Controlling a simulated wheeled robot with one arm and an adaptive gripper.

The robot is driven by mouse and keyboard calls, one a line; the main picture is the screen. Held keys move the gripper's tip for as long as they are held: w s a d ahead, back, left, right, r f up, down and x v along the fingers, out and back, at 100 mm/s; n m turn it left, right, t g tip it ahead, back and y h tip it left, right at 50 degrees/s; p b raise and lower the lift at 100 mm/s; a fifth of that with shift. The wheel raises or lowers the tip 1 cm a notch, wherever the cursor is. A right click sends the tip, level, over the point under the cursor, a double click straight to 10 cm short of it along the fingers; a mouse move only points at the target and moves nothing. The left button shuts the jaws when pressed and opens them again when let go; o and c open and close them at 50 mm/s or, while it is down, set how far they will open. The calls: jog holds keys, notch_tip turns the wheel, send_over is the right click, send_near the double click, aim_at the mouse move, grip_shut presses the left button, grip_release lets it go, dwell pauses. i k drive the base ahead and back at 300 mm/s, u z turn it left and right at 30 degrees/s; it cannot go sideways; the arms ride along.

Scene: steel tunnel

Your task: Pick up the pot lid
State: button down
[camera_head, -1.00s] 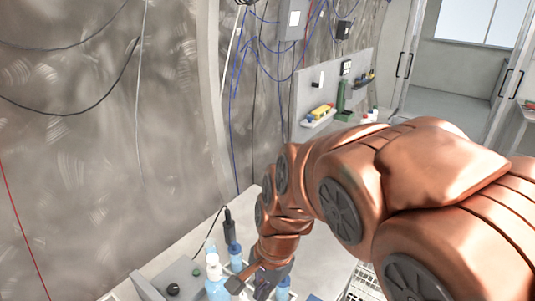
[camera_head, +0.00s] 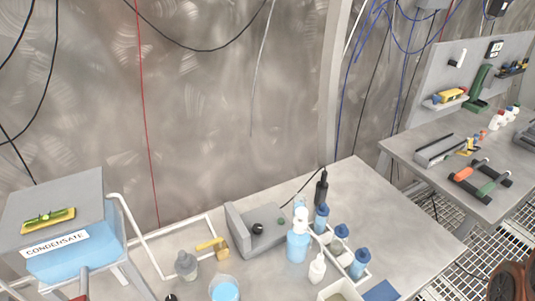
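I cannot make out a pot lid in this view. The workbench (camera_head: 395,228) carries a round vessel of blue liquid (camera_head: 225,290) at the bottom edge, partly cut off. A grey bottle (camera_head: 186,265) stands left of it. A tray (camera_head: 345,256) holds several blue-capped containers. A light-blue bottle (camera_head: 298,243) and a small white bottle (camera_head: 317,268) stand beside the tray. My gripper is out of view; only a copper-coloured part of my arm shows in the bottom right corner.
A grey device (camera_head: 258,232) with a black knob and a yellow tool (camera_head: 213,246) sit at the bench's back. A tank marked CONDENSATE (camera_head: 70,255) stands left. A second bench (camera_head: 420,175) with tools is at right.

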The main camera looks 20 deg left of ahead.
aim_at(186, 263)
jog(key=u, duration=2.15)
